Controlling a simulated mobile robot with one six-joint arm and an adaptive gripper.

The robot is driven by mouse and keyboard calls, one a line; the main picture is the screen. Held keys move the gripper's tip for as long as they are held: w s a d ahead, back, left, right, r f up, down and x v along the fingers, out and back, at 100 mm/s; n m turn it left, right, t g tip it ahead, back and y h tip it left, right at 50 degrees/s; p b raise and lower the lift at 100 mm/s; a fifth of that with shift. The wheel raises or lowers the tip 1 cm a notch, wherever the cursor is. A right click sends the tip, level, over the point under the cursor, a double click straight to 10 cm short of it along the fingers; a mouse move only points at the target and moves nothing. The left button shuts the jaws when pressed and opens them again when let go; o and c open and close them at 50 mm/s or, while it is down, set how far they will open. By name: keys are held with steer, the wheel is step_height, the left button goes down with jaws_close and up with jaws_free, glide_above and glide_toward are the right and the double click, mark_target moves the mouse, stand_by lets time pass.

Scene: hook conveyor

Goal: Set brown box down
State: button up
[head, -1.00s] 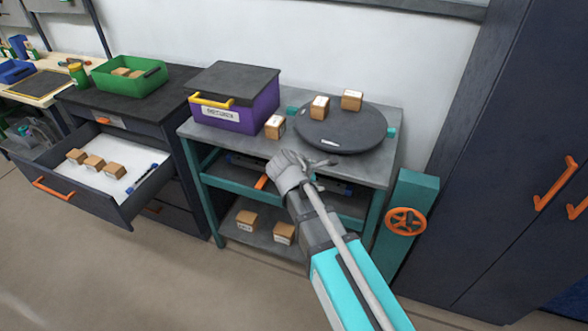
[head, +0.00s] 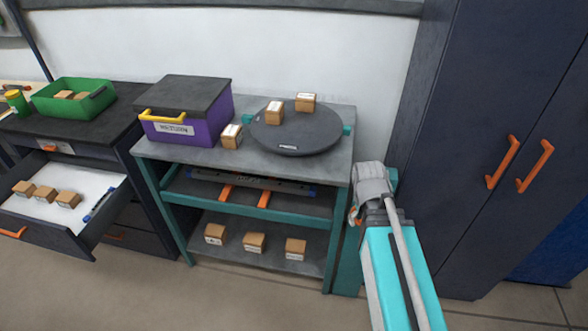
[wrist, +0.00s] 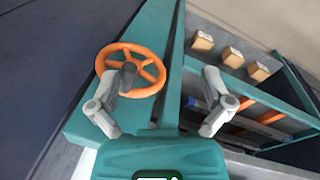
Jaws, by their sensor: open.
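Several small brown boxes are in view, and which one the task means cannot be told. Two stand on the dark round turntable (head: 296,130): a left one (head: 274,112) and a right one (head: 306,102). One brown box (head: 231,136) is beside the turntable on the bench top. Three sit on the bench's lower shelf: left (head: 215,234), middle (head: 254,242) and right (head: 295,249). My gripper (wrist: 170,78) is open with nothing between its fingers. In the wrist view its left finger overlaps the orange handwheel (wrist: 112,62); contact cannot be told.
A purple lidded box (head: 205,122) stands on the bench. Left are a green bin (head: 60,110) and an open drawer (head: 60,235), both holding brown boxes. A teal post (wrist: 140,95) carries the handwheel. A dark cabinet (head: 465,120) stands at right.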

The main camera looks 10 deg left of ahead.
steer(key=s+d+m, duration=0.1)
steer(key=s+d+m+y, duration=0.1)
steer(key=s+d+m, duration=0.1)
steer(key=d+m, duration=0.1)
steer(key=shift+f+g+y, duration=0.1)
steer(key=shift+g+y, duration=0.2)
steer(key=shift+g, duration=0.1)
